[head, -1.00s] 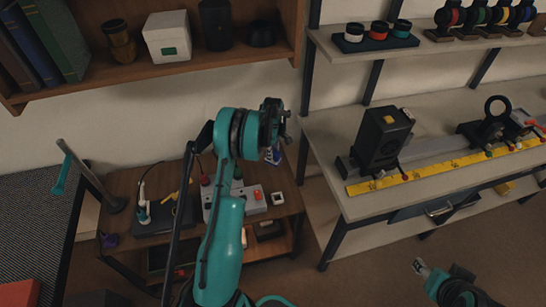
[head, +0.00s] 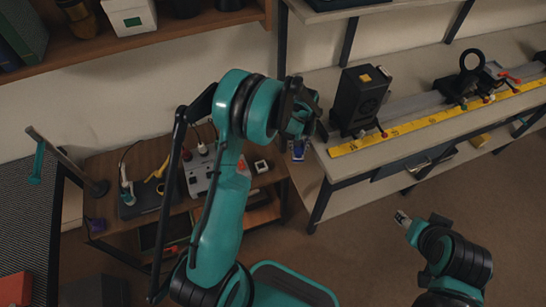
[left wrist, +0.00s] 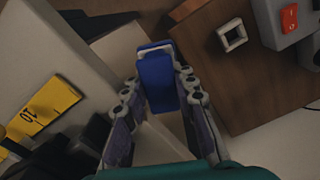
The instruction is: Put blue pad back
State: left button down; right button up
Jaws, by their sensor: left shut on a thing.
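The blue pad (left wrist: 157,80) is a small blue block in the left wrist view, held between the two fingers of my left gripper (left wrist: 160,98). In the head view a bit of the blue pad (head: 298,151) shows just below my left gripper (head: 299,135), in front of the gap between the brown table and the grey bench. It is held in the air, and most of it is hidden by the gripper there. My right gripper (head: 402,217) is over the floor at the lower right, away from the pad, and its fingers are too small to read.
The brown table (head: 270,178) carries a grey switch box (head: 199,175) and a small white square frame (head: 261,166). The grey bench (head: 350,165) carries a black box (head: 357,100) and a yellow ruler (head: 408,127). A shelf (head: 200,22) hangs above.

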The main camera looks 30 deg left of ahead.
pick_arm(q)
jog(key=a+f+b, duration=0.1)
jog(key=a+f, duration=0.1)
jog(key=a, duration=0.1)
jog(key=a+f+b, duration=0.1)
jog(key=a+f, duration=0.1)
jog(key=a, duration=0.2)
jog(key=a+f+b, duration=0.1)
jog(key=a+f, duration=0.1)
jog(key=a, duration=0.2)
jog(key=shift+w+f, duration=0.3)
jog(key=shift+f, duration=0.05)
notch_tip(320, 180, down, 4)
jog(key=shift+f+b, duration=0.1)
jog(key=shift+b, duration=1.1)
jog(key=c, duration=1.6)
grip_release()
jog(key=shift+f, duration=0.1)
jog(key=shift+c, duration=0.2)
jog(key=o, duration=0.4)
jog(key=shift+o, duration=0.2)
jog(key=shift+r, duration=0.2)
